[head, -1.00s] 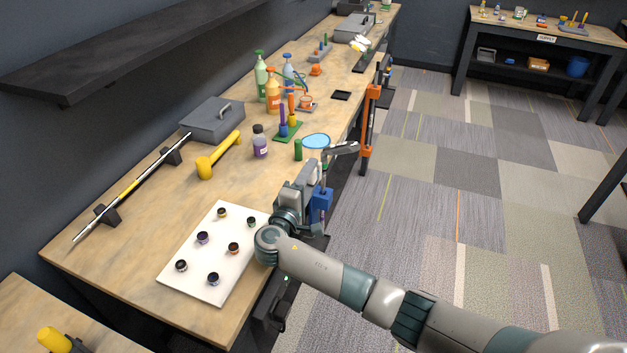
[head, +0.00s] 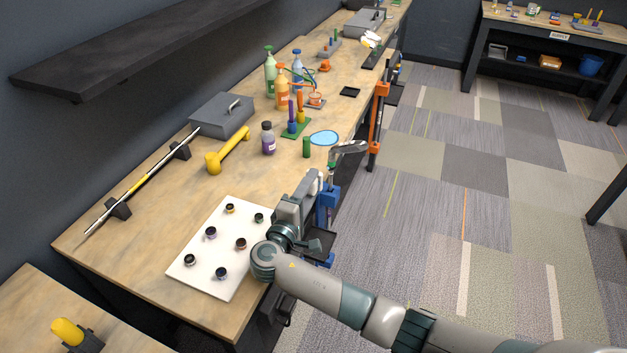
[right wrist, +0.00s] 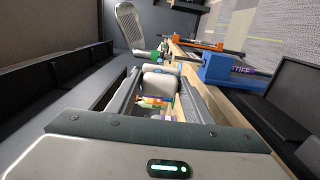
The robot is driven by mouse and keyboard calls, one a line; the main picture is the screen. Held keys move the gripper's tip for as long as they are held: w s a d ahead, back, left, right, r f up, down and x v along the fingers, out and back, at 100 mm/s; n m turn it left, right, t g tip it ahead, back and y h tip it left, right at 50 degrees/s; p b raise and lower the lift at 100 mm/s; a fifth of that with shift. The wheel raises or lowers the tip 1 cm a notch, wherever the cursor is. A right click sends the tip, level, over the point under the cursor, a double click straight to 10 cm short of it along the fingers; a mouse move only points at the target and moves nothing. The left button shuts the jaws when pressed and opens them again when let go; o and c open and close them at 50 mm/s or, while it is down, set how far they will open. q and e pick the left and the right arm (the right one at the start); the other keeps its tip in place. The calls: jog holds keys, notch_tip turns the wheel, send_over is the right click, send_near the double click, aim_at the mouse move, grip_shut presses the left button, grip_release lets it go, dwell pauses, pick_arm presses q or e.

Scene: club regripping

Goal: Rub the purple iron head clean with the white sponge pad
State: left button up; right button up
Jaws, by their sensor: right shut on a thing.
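My right gripper (head: 308,190) is at the bench's right edge, beside the blue clamp (head: 328,202). In the right wrist view its fingers (right wrist: 160,84) are shut on a pale block, which looks like the white sponge pad (right wrist: 158,80). A club's iron head (head: 348,147) shows just past the gripper and looks grey, not purple. It stands up in the right wrist view (right wrist: 129,24), with a green band near its neck. The pad appears apart from the head's face. My left gripper is not in view.
A white board (head: 222,243) with several small pots lies left of my right arm. An orange clamp (head: 378,118) is at the bench edge. Open floor lies right.

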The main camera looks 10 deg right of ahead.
jog(key=shift+s+a, duration=0.2)
jog(key=shift+s, duration=0.1)
jog(key=v, duration=0.3)
jog(key=shift+p, duration=0.4)
jog(key=shift+w+d, duration=0.1)
jog(key=shift+w, duration=0.05)
dwell(0.6)
jog(key=shift+b+x, duration=1.2)
jog(key=shift+x, duration=2)
jog(key=shift+b+x, duration=0.45)
jog(key=shift+x, duration=0.6)
jog(key=shift+d, duration=0.1)
